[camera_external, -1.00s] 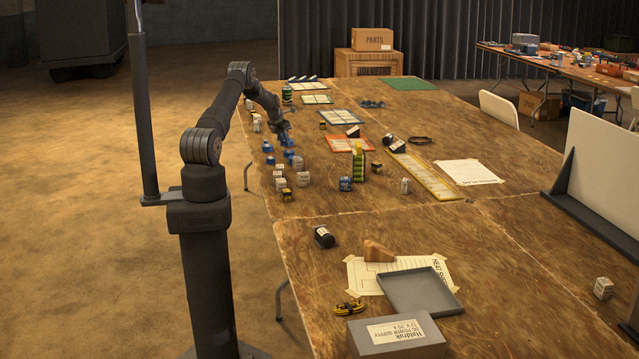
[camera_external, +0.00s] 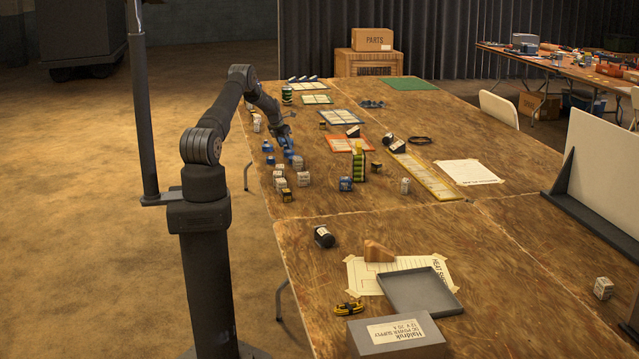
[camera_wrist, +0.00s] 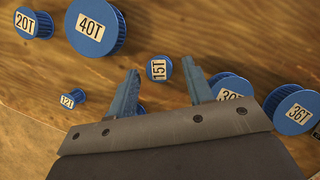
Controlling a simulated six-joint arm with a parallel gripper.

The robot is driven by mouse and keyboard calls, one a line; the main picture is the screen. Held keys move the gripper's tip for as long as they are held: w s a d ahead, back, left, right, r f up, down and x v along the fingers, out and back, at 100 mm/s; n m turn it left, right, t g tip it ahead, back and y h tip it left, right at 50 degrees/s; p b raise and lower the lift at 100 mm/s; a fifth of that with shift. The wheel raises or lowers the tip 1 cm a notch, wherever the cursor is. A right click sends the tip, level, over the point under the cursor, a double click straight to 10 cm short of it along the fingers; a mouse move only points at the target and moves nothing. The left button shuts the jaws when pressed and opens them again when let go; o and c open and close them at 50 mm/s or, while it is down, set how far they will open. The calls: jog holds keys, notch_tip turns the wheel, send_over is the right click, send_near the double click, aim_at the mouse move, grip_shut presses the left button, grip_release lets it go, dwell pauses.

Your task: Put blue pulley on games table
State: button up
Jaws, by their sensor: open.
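Several blue pulleys with white tooth-count labels lie on the wooden table. In the wrist view, a small 15T pulley (camera_wrist: 158,69) sits between and just beyond my fingertips. Around it are the 40T pulley (camera_wrist: 96,26), 20T pulley (camera_wrist: 34,22), 12T pulley (camera_wrist: 71,98), 36T pulley (camera_wrist: 291,108) and one partly hidden behind my right finger (camera_wrist: 232,86). My gripper (camera_wrist: 162,74) is open and empty, close to the pulleys; it also shows in the external view (camera_external: 284,134). I cannot tell which surface is the games table.
The long wooden table (camera_external: 330,235) holds coloured grid mats, small labelled blocks, a grey tray (camera_external: 419,292) and a power supply box (camera_external: 397,338). A green-striped stack (camera_external: 358,162) stands right of my gripper. A second, cluttered table (camera_external: 570,68) stands at the back right.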

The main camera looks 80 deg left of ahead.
jog(key=v, duration=1.2)
jog(key=x, duration=1.2)
jog(key=shift+f, duration=0.35)
jog(key=shift+r, duration=1.45)
jog(key=shift+f, duration=0.1)
